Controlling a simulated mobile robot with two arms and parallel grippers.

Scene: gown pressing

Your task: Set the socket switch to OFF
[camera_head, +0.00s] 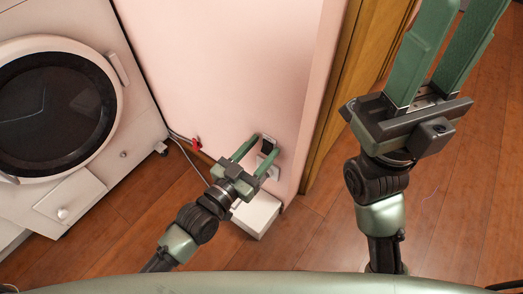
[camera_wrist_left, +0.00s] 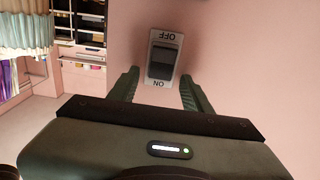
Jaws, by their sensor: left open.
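The socket switch (camera_wrist_left: 164,60) is a light plate with a dark rocker on the pink wall. In the left wrist view its lettering is upside down, with OFF at the top and ON at the bottom. Which side of the rocker is pressed in is hard to tell. My left gripper (camera_wrist_left: 158,78) is open, its two green fingers pointing at the wall on either side of the plate's lower part. In the head view my left gripper (camera_head: 266,144) is at the wall low down, partly hiding the switch. My right gripper (camera_head: 470,8) is open and empty, raised at the right.
A white washing machine (camera_head: 120,95) stands at the left. A red plug-like piece (camera_head: 196,143) with a cable is low on the wall. A white box (camera_head: 257,214) sits on the floor below my left gripper. A wooden door frame (camera_head: 345,80) is to the right; wooden floor is clear in front.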

